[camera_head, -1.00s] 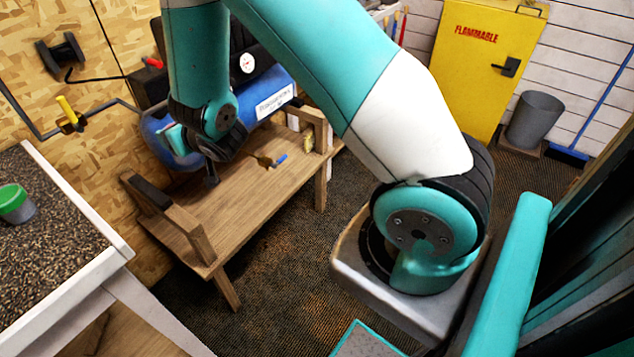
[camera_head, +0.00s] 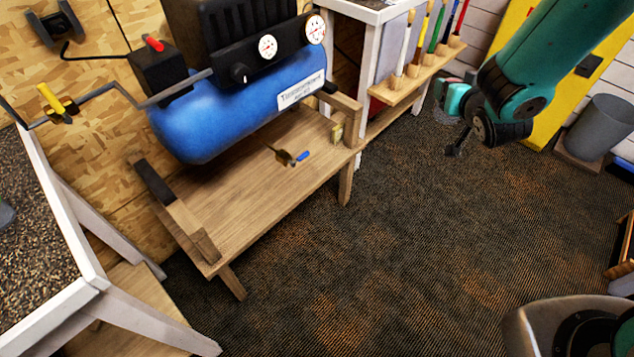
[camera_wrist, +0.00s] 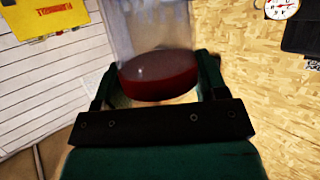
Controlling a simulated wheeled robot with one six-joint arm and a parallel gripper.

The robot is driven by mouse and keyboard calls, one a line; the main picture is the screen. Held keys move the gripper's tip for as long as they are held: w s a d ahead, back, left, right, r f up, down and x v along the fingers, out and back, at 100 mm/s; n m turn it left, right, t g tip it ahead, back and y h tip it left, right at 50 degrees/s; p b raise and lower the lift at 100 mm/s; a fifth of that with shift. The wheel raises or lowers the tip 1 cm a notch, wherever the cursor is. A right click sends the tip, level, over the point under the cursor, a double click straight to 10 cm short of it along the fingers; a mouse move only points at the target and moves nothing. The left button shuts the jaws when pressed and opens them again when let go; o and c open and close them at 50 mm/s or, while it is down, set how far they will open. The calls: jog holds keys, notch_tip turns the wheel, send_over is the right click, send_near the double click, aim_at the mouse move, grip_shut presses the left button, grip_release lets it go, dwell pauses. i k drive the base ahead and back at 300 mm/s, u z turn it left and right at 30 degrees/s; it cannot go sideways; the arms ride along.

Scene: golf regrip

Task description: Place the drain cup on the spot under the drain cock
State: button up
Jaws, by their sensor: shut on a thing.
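In the head view my gripper (camera_head: 448,122) is at the upper right, in the air, with the cup hard to make out.
The wooden bench (camera_head: 235,207) carries the compressor and has raised end blocks. A tool rack (camera_head: 420,75) stands right of it. A grey bin (camera_head: 597,128) and yellow cabinet are at the far right. A speckled-top table (camera_head: 38,228) is at left. The carpet between is clear.

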aim_at(288, 188)
jog(key=i, duration=1)
jog(key=z, duration=0.05)
